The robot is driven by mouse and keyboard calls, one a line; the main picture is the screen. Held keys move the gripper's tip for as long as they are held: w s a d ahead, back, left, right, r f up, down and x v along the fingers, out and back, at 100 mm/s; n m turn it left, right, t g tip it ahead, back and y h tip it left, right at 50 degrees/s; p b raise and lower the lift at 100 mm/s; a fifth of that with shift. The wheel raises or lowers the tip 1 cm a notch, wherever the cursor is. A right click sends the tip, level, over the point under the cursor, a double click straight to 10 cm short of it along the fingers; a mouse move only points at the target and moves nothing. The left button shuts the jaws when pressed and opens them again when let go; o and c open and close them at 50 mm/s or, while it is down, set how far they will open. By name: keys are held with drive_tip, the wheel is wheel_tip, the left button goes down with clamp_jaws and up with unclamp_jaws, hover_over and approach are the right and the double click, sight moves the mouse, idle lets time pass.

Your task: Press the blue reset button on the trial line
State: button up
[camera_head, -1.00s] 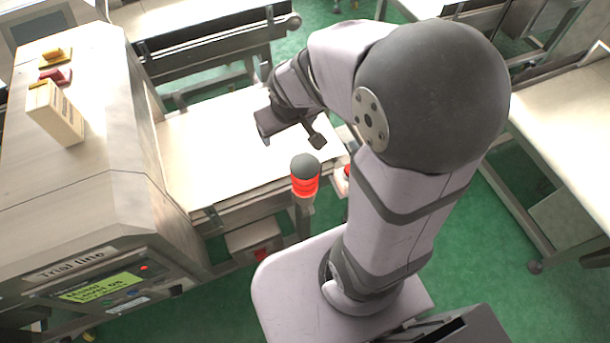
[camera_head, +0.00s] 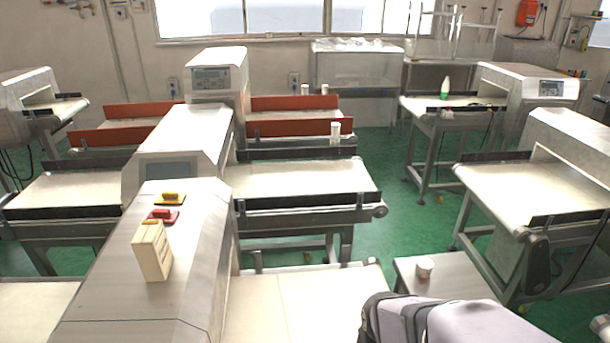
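The metal detector housing nearest me (camera_head: 190,270) stands at the lower left; its front panel, with the Trial line label and the buttons, is below the frame now. The blue reset button is not in view. On the housing's top lie a yellow block (camera_head: 171,198), a red block (camera_head: 163,215) and an upright cream box (camera_head: 152,252). Part of my arm shows at the bottom right, over the near conveyor's right end. My gripper is outside the frame.
The near conveyor belt (camera_head: 290,305) runs right from the housing. A small table (camera_head: 450,275) with a white cup (camera_head: 425,267) stands to its right. Other conveyors stand behind (camera_head: 300,178) and at the right (camera_head: 540,190). Green floor is free between them.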

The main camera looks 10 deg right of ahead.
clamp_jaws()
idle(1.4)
